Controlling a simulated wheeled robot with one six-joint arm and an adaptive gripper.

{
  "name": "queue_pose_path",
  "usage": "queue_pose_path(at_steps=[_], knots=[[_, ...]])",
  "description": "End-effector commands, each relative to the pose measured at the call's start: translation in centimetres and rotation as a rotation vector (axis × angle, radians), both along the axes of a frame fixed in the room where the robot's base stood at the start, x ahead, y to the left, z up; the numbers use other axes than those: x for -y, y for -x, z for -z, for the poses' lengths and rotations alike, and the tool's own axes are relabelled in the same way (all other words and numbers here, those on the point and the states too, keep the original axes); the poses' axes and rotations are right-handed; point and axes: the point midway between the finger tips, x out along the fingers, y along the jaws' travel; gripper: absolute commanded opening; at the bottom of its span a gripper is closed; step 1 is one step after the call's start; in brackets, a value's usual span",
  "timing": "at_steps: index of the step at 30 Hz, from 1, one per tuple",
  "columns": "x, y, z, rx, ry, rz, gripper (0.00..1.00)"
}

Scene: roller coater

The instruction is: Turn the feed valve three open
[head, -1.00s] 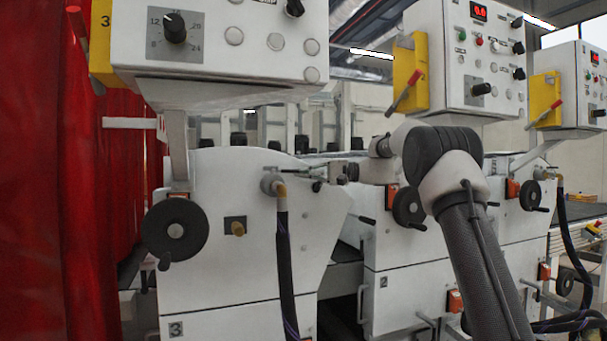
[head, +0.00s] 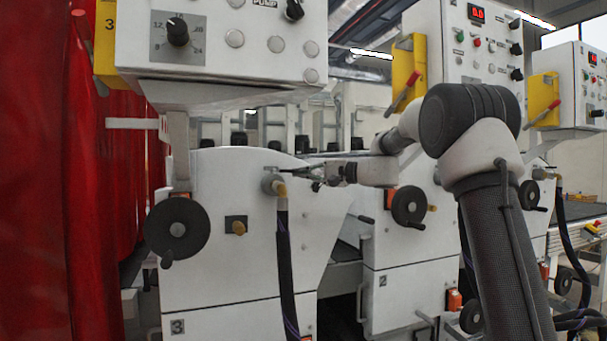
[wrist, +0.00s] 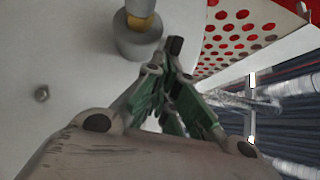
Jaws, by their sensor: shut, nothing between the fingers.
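The feed valve (head: 272,184) on the unit marked 3 is a grey round body with a brass fitting and a black hose below it. In the wrist view, a grey cylinder with a brass collar (wrist: 140,32) stands out from the white panel, just left of my fingertips. My gripper (head: 297,170) is beside the valve's upper right in the head view. In the wrist view my gripper (wrist: 174,47) has its fingers together, with nothing held.
A red curtain (head: 50,200) hangs at the left. In the wrist view, a red-dotted perforated plate (wrist: 240,30) is at the upper right.

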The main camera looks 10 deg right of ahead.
Motion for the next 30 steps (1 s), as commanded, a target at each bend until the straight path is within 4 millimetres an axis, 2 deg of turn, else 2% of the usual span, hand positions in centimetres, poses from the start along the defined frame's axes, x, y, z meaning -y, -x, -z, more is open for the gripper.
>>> queue_pose_path(at_steps=[7,18,30], knots=[[-1.1,2.0,-0.1,-0.001,-0.002,0.216,0.0],[-2.6,3.7,0.0,0.0,0.0,0.208,0.0],[-3.4,4.3,0.0,0.0,-0.001,0.206,0.0]])
